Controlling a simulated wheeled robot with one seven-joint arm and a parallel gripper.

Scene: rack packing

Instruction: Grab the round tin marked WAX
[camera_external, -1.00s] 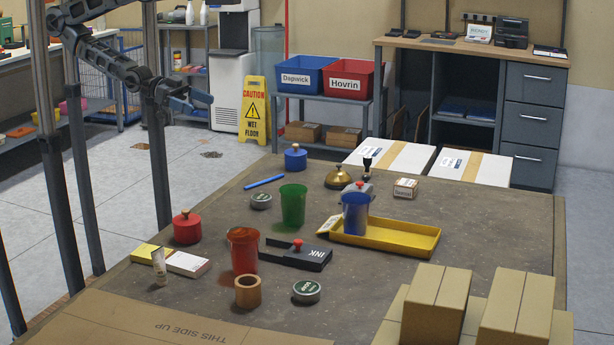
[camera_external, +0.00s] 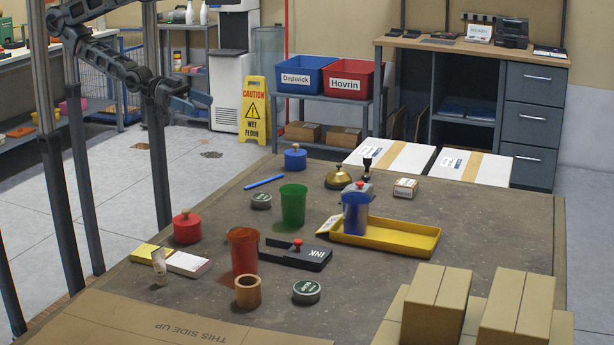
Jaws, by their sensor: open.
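Two small round tins with dark green lids stand on the grey-brown table. The other tin (camera_external: 261,201) is farther back, left of the green cup. Pale marks show on the lids, but they are too small to read for certain, so I cannot tell which says WAX. My gripper (camera_external: 203,103) is at the upper left, in the air and well apart from both tins. It is open and empty.
Cardboard boxes (camera_external: 435,300) fill the front right.

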